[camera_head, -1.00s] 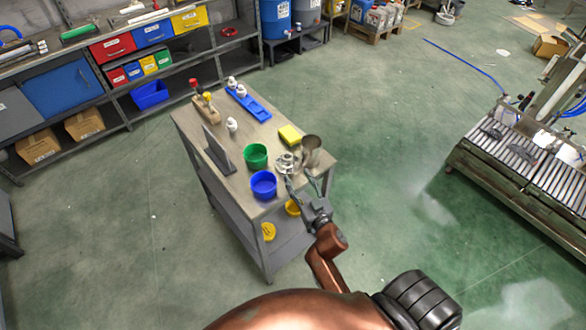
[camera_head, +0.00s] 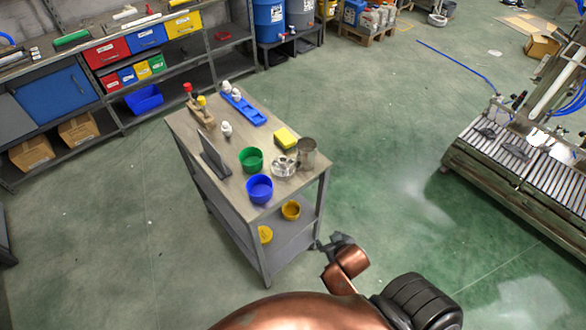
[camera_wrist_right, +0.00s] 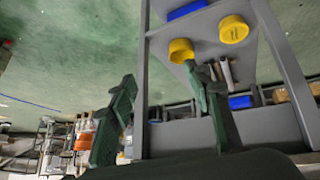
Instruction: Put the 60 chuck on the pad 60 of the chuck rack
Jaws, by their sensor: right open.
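The blue rack (camera_head: 244,107) lies at the far end of the grey table, with white chucks (camera_head: 227,87) at its far end. One more white chuck (camera_head: 227,129) stands alone on the table in front of it. I cannot read any size marks, so I cannot tell which is the 60 chuck or where pad 60 is. A round silver metal part (camera_head: 284,167) sits near the table's right edge. My right gripper (camera_head: 331,243) is open and empty, beside and below the table's near right corner. The right wrist view shows its two fingers (camera_wrist_right: 160,85) apart. My left gripper is not in view.
A green bowl (camera_head: 251,160), blue bowl (camera_head: 260,189), yellow block (camera_head: 285,139), metal cup (camera_head: 307,154), upright grey plate (camera_head: 215,160) and wooden block with knobs (camera_head: 201,113) stand on the table. Yellow bowls (camera_head: 291,210) sit on its lower shelf.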

